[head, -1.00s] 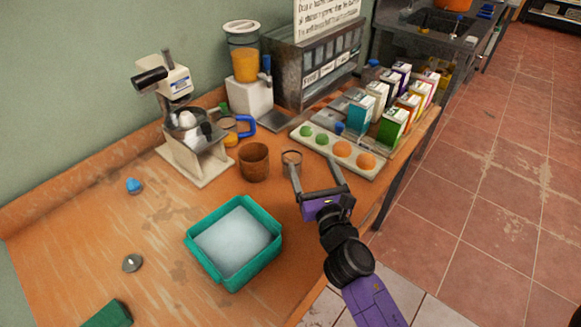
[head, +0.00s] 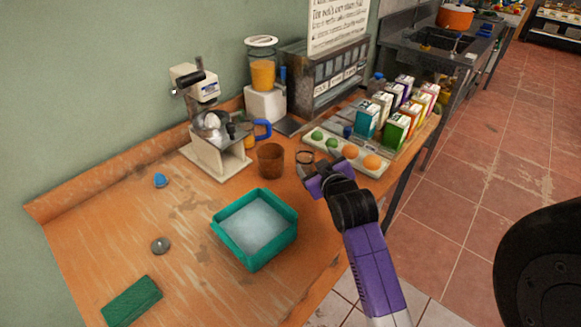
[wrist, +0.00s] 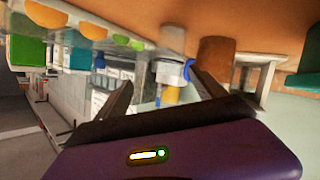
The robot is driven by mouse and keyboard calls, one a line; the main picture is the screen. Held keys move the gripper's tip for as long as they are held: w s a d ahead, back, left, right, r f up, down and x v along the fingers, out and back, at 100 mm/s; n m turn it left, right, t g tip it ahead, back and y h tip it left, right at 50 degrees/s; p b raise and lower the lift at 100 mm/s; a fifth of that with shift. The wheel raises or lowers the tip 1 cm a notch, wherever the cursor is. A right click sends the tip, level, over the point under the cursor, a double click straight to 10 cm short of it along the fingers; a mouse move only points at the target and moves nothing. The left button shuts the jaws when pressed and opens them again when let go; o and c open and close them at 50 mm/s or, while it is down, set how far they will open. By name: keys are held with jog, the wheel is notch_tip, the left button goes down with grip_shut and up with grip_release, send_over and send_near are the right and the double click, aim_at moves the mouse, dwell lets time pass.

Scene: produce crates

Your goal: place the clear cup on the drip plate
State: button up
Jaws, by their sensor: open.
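The clear cup (head: 305,157) stands on the wooden counter, right of a brown cup (head: 271,160). The grey drip plate (head: 288,125) lies below the spout of the juice dispenser (head: 265,95), behind the cups. My gripper (head: 320,162) is open at the near side of the clear cup, with nothing held. In the wrist view, which looks upside down, the clear cup (wrist: 172,41) shows faintly beyond the gap between my two spread fingers, with the brown cup (wrist: 215,52) beside it. Whether a finger touches the clear cup I cannot tell.
An egg tray-like board (head: 345,155) with green and orange balls lies right of the clear cup. Several cartons (head: 397,125) stand behind it. A teal ice bin (head: 232,247) is in front, a white machine (head: 212,150) at left. The left counter is mostly clear.

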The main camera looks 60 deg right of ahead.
aim_at(308, 159)
jog(key=shift+w+a+f+m+y, duration=0.3)
jog(key=shift+a+m, duration=0.2)
jog(key=shift+m, duration=0.3)
jog(key=shift+a+f+m, duration=0.15)
jog(key=shift+f+m, duration=0.15)
jog(key=shift+m, duration=0.5)
jog(key=shift+r+p+x, duration=0.15)
jog(key=shift+p+x, duration=0.25)
jog(key=shift+x, duration=1.55)
jog(key=shift+r+p+x, duration=0.2)
jog(key=shift+p+x, duration=0.15)
jog(key=shift+x, duration=1.65)
jog(key=c, duration=1.6)
